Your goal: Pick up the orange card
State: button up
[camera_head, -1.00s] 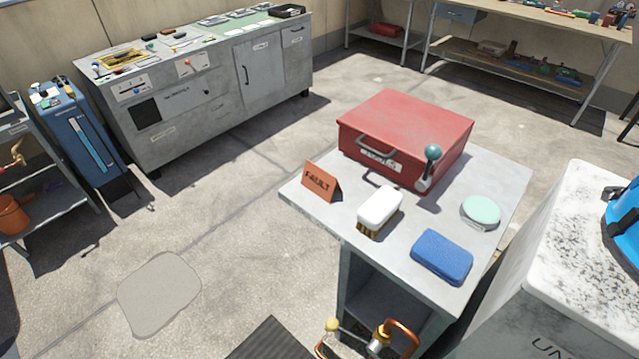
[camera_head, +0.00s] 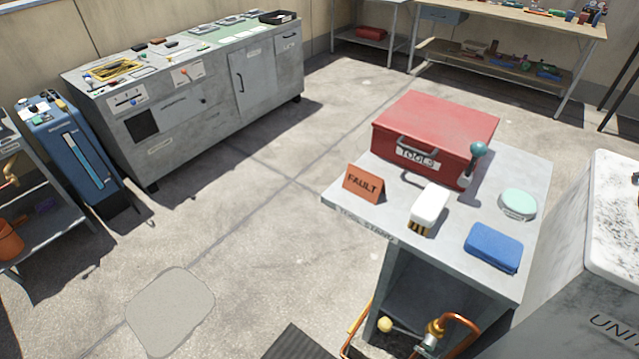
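The orange card (camera_head: 363,184) is a folded tent card marked FAULT. It stands upright near the front left corner of the small grey tool stand (camera_head: 345,215). It is in front of the red toolbox (camera_head: 435,130) and left of the white brush (camera_head: 429,206), with a gap between card and brush. Nothing covers its front face. My gripper is not in view.
A blue sponge-like block (camera_head: 493,248) and a pale green round item (camera_head: 517,203) lie on the stand's right side. A lever with a teal knob (camera_head: 478,149) stands by the toolbox. Copper pipes (camera_head: 437,330) rise at the stand's foot. Open floor (camera_head: 240,225) lies left.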

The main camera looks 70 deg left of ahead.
aim_at(367, 186)
jog(key=u, duration=3.25)
jog(key=k, duration=1.05)
jog(key=z, duration=0.9)
jog(key=i, duration=1)
jog(key=z, duration=0.05)
